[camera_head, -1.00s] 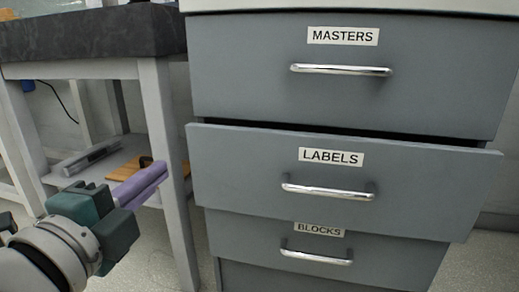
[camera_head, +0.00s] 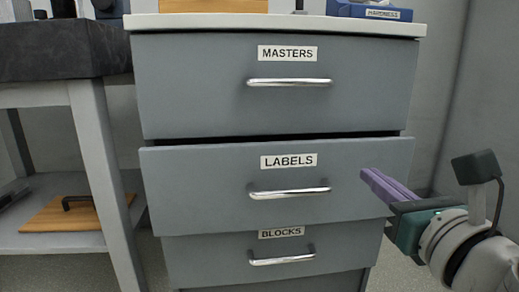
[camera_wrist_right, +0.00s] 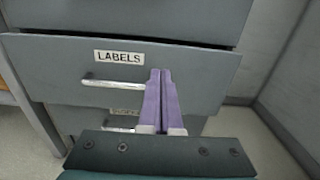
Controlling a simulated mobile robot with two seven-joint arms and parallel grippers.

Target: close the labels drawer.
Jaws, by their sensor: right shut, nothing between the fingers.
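The labels drawer (camera_head: 220,190) is the middle grey drawer of the cabinet. It stands partly open: its front juts out past the drawer above, with a dark gap along its top. Its bar handle (camera_head: 289,192) is below the LABELS sign (camera_head: 289,161). My right gripper (camera_head: 367,176) comes in from the right, shut and empty, its purple fingers together in front of the right part of the drawer front. In the right wrist view the fingertips (camera_wrist_right: 160,74) overlap the labels drawer front (camera_wrist_right: 205,75), right of the handle. I cannot tell if they touch it. My left gripper is out of view.
The masters drawer (camera_head: 210,100) above looks shut. The blocks drawer (camera_head: 210,262) is below. A dark-topped table (camera_head: 50,52) stands left, with a wooden board (camera_head: 65,216) on its lower shelf. A wall is close on the right.

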